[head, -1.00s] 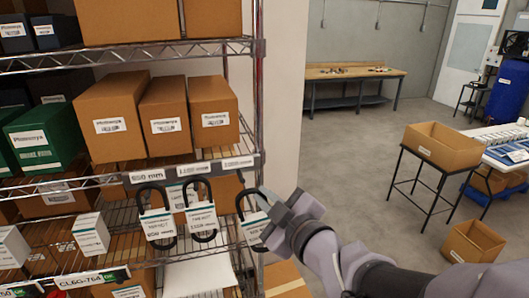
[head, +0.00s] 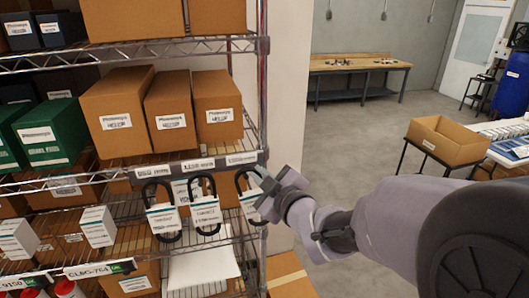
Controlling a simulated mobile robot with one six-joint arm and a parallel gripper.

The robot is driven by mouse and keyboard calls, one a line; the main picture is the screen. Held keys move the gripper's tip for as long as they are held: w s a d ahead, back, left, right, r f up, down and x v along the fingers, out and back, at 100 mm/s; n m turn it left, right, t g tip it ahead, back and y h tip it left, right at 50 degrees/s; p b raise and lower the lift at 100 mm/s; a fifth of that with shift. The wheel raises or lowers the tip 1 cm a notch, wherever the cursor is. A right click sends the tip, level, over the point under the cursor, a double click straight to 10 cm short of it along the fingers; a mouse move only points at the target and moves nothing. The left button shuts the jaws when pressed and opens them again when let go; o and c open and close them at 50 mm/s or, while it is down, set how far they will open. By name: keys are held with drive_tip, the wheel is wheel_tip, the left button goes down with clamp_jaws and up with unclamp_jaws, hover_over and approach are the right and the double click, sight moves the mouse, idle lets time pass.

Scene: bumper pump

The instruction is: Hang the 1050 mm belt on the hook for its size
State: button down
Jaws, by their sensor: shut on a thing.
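My gripper (head: 263,182) is at the right end of the wire shelf's front edge, shut on a black belt (head: 240,182) with a white paper sleeve (head: 252,204). The belt's top loop is just under the rightmost size label (head: 241,158), whose print is too small to read surely. Whether the loop is on a hook or only in front of one is hidden. Two similar sleeved belts hang to its left, one on the left (head: 157,192) and one in the middle (head: 202,187), under their own size labels.
A chrome shelf post (head: 262,110) stands close to my gripper. Brown boxes (head: 215,105) sit on the shelf above, and small white boxes (head: 97,227) below left. A cardboard box (head: 285,277) is low beneath my arm.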

drive_tip(key=shift+w+a+f+b, duration=0.15)
drive_tip(key=shift+w+f+b, duration=0.05)
drive_tip(key=shift+w, duration=0.35)
drive_tip(key=shift+w+a+f+b, duration=0.15)
drive_tip(key=shift+w+f, duration=0.05)
drive_tip(key=shift+w, duration=0.3)
drive_tip(key=shift+w+a+f+b, duration=0.1)
drive_tip(key=shift+w+f+b, duration=0.15)
drive_tip(key=shift+b, duration=0.35)
drive_tip(key=shift+r, duration=0.15)
